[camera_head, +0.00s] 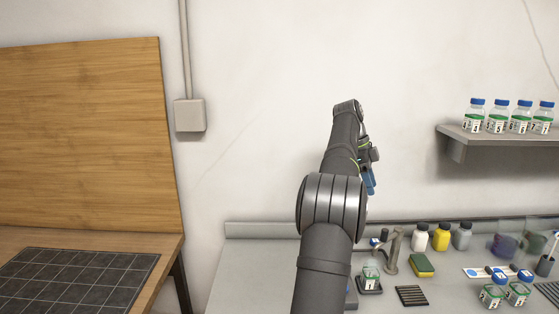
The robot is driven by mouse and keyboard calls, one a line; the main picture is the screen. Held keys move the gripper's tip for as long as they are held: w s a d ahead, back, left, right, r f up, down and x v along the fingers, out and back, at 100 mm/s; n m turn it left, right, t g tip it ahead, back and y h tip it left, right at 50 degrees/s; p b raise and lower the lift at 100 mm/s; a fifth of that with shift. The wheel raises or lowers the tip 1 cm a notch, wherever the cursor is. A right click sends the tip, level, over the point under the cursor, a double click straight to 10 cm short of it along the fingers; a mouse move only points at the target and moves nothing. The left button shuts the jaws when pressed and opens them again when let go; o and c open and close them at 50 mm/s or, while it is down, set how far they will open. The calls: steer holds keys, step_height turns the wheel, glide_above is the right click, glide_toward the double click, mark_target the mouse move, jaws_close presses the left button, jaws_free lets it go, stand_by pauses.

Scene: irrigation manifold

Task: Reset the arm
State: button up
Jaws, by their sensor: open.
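My arm rises through the middle of the view, bent upward in front of the white wall. My gripper (370,185) shows only in part on the right side of the arm, with blue fingers pointing down. It is open, and nothing shows between its fingers. It hangs in the air above the grey bench (255,275), apart from everything on it. The rest of the gripper is hidden behind my arm.
A jar (370,275) stands on a dark pad beside a grey tap-like post (392,252). Behind are several bottles (441,237) and a yellow-green sponge (421,265). Lidded jars (491,292) stand right. A wall shelf (500,137) holds more jars. A wooden board (80,130) stands left.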

mark_target(386, 231)
steer(key=x, duration=1.6)
steer(key=shift+d+f, duration=0.2)
steer(key=shift+s+d+f+n, duration=0.1)
steer(key=shift+s+d+n, duration=0.1)
steer(key=shift+n, duration=0.1)
steer(key=s+d+n+t, duration=0.3)
steer(key=d+n+t, duration=0.2)
steer(key=n, duration=0.8)
steer(key=d, duration=0.3)
steer(key=shift+d+y, duration=0.2)
steer(key=shift+y, duration=0.2)
